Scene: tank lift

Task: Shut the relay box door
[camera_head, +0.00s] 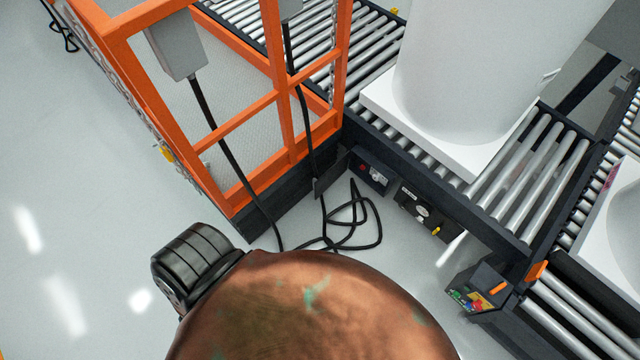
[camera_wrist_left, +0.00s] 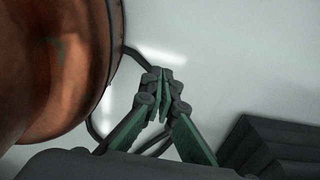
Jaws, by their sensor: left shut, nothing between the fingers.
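A small dark box (camera_head: 470,297) with coloured parts showing inside it stands low at the right, beside the roller conveyor. It looks like the relay box with its inside exposed. An orange bar (camera_head: 499,288) shows at its right side. I cannot clearly tell which panel is its door. My left gripper (camera_wrist_left: 165,80) shows only in the left wrist view, with its green and dark fingers together and nothing between them. It is over pale floor, and no relay box can be made out there. My right gripper is in neither view.
An orange frame (camera_head: 278,95) stands at upper left. Black cable (camera_head: 355,240) lies looped on the floor. Roller conveyors (camera_head: 540,160) carry white tanks (camera_head: 450,85). A copper-coloured rounded body (camera_head: 310,310) fills the bottom centre.

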